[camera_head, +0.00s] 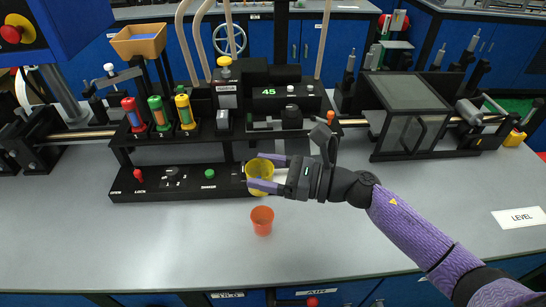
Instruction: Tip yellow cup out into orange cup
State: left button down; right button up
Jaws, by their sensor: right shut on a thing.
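The yellow cup (259,170) is in the fingers of my right gripper (266,172), whose arm comes in from the lower right. The gripper is shut on the cup. The cup's open top shows, so it looks upright or only slightly tilted; what is inside it is too small to tell. The orange cup (262,222) stands upright on the grey table, just below the yellow cup in the picture. Its inside is hard to make out. My left gripper is not in view.
Behind the cups is a black control panel (178,181) with knobs. Above it stand red, green and yellow cylinders (185,112) on a black stand. A clear-windowed box (410,130) is at the right. The table (120,245) is clear at the front left, and a LEVEL label (520,217) lies at right.

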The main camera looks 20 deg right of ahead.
jog(key=shift+s+a, duration=0.1)
jog(key=shift+a, duration=0.1)
jog(key=shift+d+f+n+h, duration=0.1)
jog(key=shift+f+n+h, duration=0.2)
jog(key=shift+f+n, duration=0.15)
notch_tip(320, 180, down, 3)
jog(key=n+h+p, duration=0.1)
jog(key=n, duration=0.1)
jog(key=n+g+h+p, duration=0.1)
jog(key=n, duration=0.1)
jog(key=shift+d+f+n+h, duration=0.1)
jog(key=shift+f+n+h, duration=0.05)
jog(key=shift+n+h, duration=0.15)
notch_tip(320, 180, down, 4)
jog(key=n+h+p, duration=0.2)
jog(key=n+p, duration=0.1)
jog(key=n+t+h+p, duration=0.1)
jog(key=n+h+p, duration=0.2)
jog(key=p, duration=0.1)
jog(key=shift+s+f+p, duration=0.1)
jog(key=shift+f+p, duration=0.05)
jog(key=shift+p, duration=0.15)
